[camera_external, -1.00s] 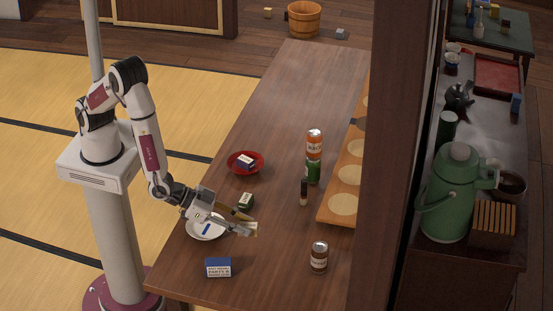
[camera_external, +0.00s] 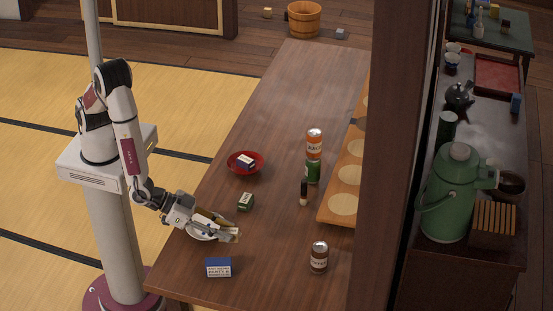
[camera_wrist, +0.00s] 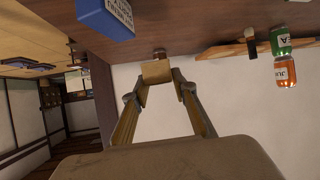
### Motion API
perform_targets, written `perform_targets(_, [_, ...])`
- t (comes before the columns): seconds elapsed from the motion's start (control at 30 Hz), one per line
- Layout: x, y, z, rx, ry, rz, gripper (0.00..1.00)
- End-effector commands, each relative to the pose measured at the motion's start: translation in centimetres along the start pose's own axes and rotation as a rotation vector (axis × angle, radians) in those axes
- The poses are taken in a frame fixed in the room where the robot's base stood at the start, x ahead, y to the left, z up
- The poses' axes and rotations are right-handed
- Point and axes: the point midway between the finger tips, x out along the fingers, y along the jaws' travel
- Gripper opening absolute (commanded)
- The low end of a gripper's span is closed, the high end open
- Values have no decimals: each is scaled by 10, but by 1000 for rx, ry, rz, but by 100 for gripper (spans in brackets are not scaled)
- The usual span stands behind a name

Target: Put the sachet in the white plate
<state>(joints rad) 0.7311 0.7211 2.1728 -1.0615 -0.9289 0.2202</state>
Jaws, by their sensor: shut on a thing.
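My gripper (camera_external: 228,234) is shut on the sachet (camera_external: 234,236), a small flat beige packet. In the wrist view, the sachet (camera_wrist: 157,72) is pinched between the two fingertips. The white plate (camera_external: 200,239) is on the near left part of the wooden table. My gripper covers most of the plate, and the sachet is at or just past its right side. The height of the sachet above the table is hard to tell.
A blue box (camera_external: 218,268) stands in front of the plate, and a green box (camera_external: 245,202) behind it. A red bowl (camera_external: 234,167) holds a small box.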

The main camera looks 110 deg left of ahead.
Motion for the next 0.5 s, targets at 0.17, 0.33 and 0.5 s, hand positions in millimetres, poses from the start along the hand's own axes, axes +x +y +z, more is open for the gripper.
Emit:
perform_targets(0.17, [-20,-11,8,-51,-1,-73,16])
perform_targets(0.33, [-37,-29,16,-101,0,-156,16])
perform_targets(0.5, [-53,-51,23,-149,1,-249,16])
